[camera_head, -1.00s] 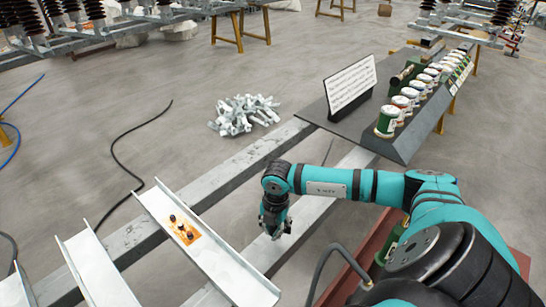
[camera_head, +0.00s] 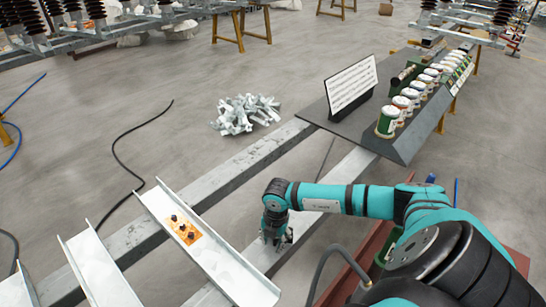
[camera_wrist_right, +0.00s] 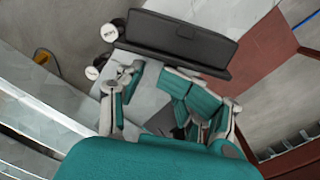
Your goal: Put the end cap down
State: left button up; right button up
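My right gripper (camera_head: 277,240) is just above the grey beam, right of the white channel with the orange patch. In the right wrist view its two teal and grey fingers (camera_wrist_right: 160,112) stand well apart, with grey surface visible between them. A small dark patch (camera_wrist_right: 160,123) shows low between the fingers, partly hidden by the gripper body; I cannot tell whether it is the end cap or a shadow. I cannot make out the end cap for certain in either view. My left gripper is not in view.
White channels (camera_head: 215,255) lie across the grey beams (camera_head: 245,165) at left. A dark shelf (camera_head: 400,145) with a row of cans and a white sign (camera_head: 351,84) stands at back right. A pile of pale metal parts (camera_head: 246,114) lies on the floor. A dark block (camera_wrist_right: 178,40) is in the wrist view.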

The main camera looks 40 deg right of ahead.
aim_at(275, 241)
jog(key=o, duration=0.3)
jog(key=shift+o, duration=0.2)
notch_tip(275, 241, up, 12)
jog(key=b, duration=0.1)
jog(key=shift+s+d+b, duration=0.15)
jog(key=shift+s+b, duration=0.2)
jog(key=shift+s, duration=0.05)
